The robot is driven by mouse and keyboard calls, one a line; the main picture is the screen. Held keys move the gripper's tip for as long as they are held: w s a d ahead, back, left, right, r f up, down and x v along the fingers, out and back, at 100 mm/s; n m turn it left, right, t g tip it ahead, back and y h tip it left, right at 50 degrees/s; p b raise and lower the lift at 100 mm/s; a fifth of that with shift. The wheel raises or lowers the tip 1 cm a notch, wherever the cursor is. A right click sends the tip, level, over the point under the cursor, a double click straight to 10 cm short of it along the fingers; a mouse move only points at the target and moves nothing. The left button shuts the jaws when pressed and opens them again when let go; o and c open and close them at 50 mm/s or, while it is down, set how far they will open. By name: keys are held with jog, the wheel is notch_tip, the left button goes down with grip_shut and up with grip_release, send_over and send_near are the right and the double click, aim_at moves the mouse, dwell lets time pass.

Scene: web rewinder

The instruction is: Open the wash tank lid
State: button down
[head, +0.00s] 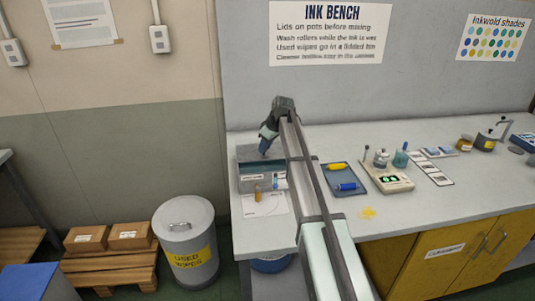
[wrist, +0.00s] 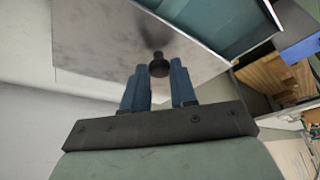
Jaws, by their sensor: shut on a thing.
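In the wrist view, the lid (wrist: 95,45) is a flat grey plate with a small black knob (wrist: 159,66). The blue fingers of my gripper (wrist: 159,84) are on either side of the knob, shut on it. A teal surface (wrist: 215,22) shows past one edge of the lid, with the tank's rim around it. The lid's exact tilt is hard to tell in the head view.
A used wipes bin (head: 184,228) stands on the floor left.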

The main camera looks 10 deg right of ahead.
jog(key=w, duration=0.5)
jog(key=shift+w, duration=0.2)
jog(key=shift+s, duration=0.1)
jog(key=c, duration=0.9)
grip_release()
jog(key=shift+r, duration=0.1)
jog(key=v, duration=1.3)
jog(key=shift+r, duration=0.35)
jog(key=shift+s+d, duration=0.1)
jog(key=shift+s, duration=0.05)
